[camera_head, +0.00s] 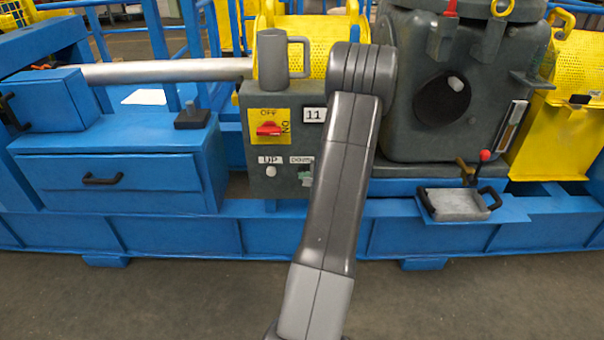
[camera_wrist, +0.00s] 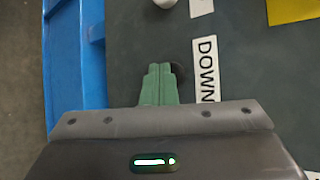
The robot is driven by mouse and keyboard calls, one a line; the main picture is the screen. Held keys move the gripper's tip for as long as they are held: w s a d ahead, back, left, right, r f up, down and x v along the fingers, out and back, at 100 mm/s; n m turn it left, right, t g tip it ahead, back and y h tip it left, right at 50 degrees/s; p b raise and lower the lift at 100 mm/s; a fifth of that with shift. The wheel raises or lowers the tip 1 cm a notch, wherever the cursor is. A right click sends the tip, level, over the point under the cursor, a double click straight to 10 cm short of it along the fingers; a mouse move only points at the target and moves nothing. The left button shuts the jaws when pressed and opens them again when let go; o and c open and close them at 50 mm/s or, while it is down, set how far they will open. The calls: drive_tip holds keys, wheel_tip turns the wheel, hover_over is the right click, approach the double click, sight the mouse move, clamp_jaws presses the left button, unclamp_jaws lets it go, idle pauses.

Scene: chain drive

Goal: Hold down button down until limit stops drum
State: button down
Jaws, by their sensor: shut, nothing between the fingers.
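The grey control box (camera_head: 248,125) carries an UP label (camera_head: 270,160) and a DOWN label (camera_head: 301,160). The DOWN label (camera_wrist: 206,68) is large in the wrist view. A dark round down button (camera_wrist: 180,73) shows beside it, partly hidden by my green fingertips. My gripper (camera_head: 305,177) is shut and empty, its tips (camera_wrist: 161,70) at the down button. I cannot tell whether they touch or press it. The white up button (camera_head: 271,172) stands clear to the left. I cannot clearly identify the drum.
A red rotary switch (camera_head: 268,129) on a yellow plate sits above the buttons. A grey mug-shaped part (camera_head: 272,60) stands on the box. A blue drawer unit (camera_head: 110,180) is left, a grey tray (camera_head: 458,205) right. The floor in front is clear.

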drive_tip(key=shift+s, duration=0.1)
idle(0.6)
drive_tip(key=shift+s+b, duration=0.7)
drive_tip(key=shift+s, duration=0.15)
drive_tip(key=s+b, duration=0.2)
drive_tip(key=s, duration=0.3)
drive_tip(key=shift+b, duration=0.4)
drive_tip(key=shift+w, duration=0.1)
drive_tip(key=p, duration=0.2)
drive_tip(key=w+p, duration=0.1)
drive_tip(key=p, duration=0.1)
drive_tip(key=shift+w+r, duration=0.25)
